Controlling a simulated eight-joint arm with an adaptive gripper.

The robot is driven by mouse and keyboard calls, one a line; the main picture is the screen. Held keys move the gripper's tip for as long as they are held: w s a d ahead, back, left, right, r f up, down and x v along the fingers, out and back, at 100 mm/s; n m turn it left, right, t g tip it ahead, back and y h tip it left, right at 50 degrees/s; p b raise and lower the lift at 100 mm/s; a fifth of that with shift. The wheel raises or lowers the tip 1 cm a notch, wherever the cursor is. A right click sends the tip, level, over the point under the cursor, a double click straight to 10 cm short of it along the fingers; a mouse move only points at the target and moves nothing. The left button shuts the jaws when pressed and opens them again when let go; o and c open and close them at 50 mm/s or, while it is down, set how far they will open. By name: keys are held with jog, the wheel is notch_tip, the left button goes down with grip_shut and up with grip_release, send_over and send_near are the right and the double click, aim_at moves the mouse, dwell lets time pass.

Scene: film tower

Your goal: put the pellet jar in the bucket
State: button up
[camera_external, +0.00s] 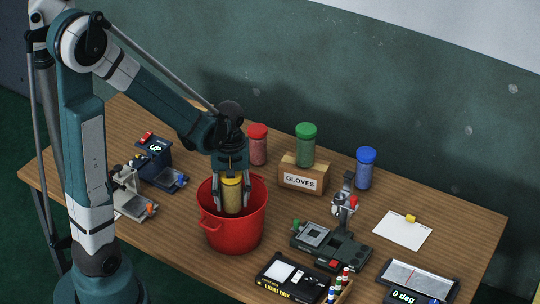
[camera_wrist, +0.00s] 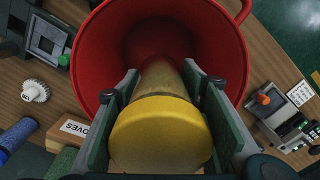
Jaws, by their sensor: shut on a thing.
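The pellet jar (camera_external: 232,196) has a yellow lid and tan contents. My gripper (camera_external: 232,180) is shut on it from above, with a finger on each side. The jar is upright, with its lower part inside the mouth of the red bucket (camera_external: 232,238). In the wrist view the yellow lid (camera_wrist: 160,135) is close to the camera between my gripper's fingers (camera_wrist: 165,110), and the bucket's red wall (camera_wrist: 95,50) surrounds the jar's far end. I cannot tell whether the jar touches the bucket's bottom.
Jars with red (camera_external: 257,144), green (camera_external: 306,146) and blue (camera_external: 365,168) lids stand behind; the green one is on the gloves box (camera_external: 303,176). A microscope-like device (camera_external: 332,244) and light box (camera_external: 290,278) are right of the bucket. Small devices (camera_external: 155,165) stand left.

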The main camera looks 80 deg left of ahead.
aim_at(232, 216)
jog(key=shift+f, duration=0.6)
jog(key=shift+f, duration=0.1)
jog(key=shift+f+b, duration=0.7)
jog(key=shift+f, duration=2.1)
jog(key=shift+f, duration=0.1)
jog(key=shift+f+b, duration=0.55)
jog(key=shift+f, duration=1.45)
jog(key=shift+f, duration=0.15)
jog(key=o, duration=1.1)
jog(key=shift+c, duration=0.2)
